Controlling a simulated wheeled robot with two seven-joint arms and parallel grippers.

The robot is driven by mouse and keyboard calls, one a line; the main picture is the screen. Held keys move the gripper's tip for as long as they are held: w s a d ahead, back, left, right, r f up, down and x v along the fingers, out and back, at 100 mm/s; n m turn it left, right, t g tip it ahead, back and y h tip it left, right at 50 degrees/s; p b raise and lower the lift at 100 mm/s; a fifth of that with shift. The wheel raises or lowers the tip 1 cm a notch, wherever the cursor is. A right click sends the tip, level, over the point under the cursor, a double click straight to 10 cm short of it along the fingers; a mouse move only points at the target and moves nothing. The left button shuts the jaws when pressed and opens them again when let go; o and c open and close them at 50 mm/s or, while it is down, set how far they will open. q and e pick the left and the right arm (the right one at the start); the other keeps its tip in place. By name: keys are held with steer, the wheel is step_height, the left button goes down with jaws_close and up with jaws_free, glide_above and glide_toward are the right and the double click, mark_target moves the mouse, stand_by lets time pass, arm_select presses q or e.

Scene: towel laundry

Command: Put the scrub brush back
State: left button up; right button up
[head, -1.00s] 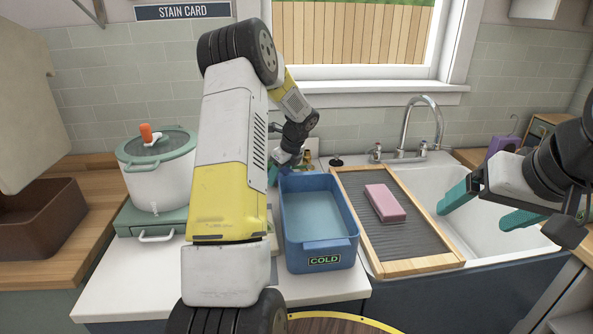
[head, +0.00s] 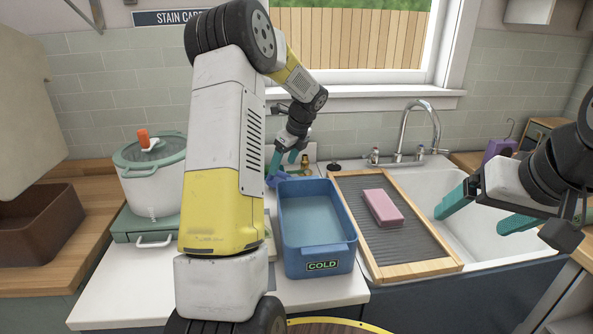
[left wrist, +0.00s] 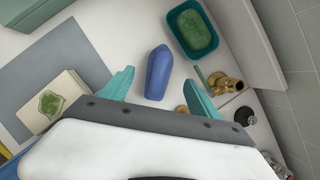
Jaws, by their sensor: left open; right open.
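A blue oblong block, apparently the scrub brush (left wrist: 158,72), lies on the white counter in the left wrist view; no bristles show. In the head view it is a small blue shape (head: 277,178) behind the blue tub's left corner. My left gripper (head: 286,163) is open above it. In the left wrist view the teal fingers (left wrist: 158,88) stand apart on either side of the brush's near end, with gaps, and do not grip it. My right gripper (head: 484,209) is open and empty over the sink.
The blue COLD tub (head: 321,267) holds water. The washboard (head: 408,268) carries a pink block (head: 383,207), left of the sink (head: 447,178). A teal dish (left wrist: 171,14) with a green block and brass fittings (left wrist: 226,82) are near the brush. A white pot (head: 153,190) stands left.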

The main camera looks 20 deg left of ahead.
arm_select(q)
steer(key=v, duration=0.3)
steer(key=shift+d+r, duration=0.1)
steer(key=shift+r, duration=0.1)
steer(key=s+d+r+n+t+h, duration=0.1)
steer(key=s+d+r+n, duration=0.4)
steer(key=s+r, duration=0.35)
steer(key=s+d+n+t+h, duration=0.1)
steer(key=s+d+n, duration=0.2)
steer(key=s+n, duration=0.2)
steer(key=s+d+r+n+t+h, duration=0.1)
steer(key=s+n, duration=0.4)
steer(key=s, duration=0.6)
steer(key=s+d+r+n+t+h, duration=0.1)
steer(key=s+d+n+h, duration=0.2)
steer(key=s+d+n, duration=0.2)
steer(key=s+n, duration=0.1)
steer(key=s, duration=0.2)
steer(key=shift+d+r+t, duration=0.15)
steer(key=shift+d+t, duration=0.15)
steer(key=shift+s, duration=0.1)
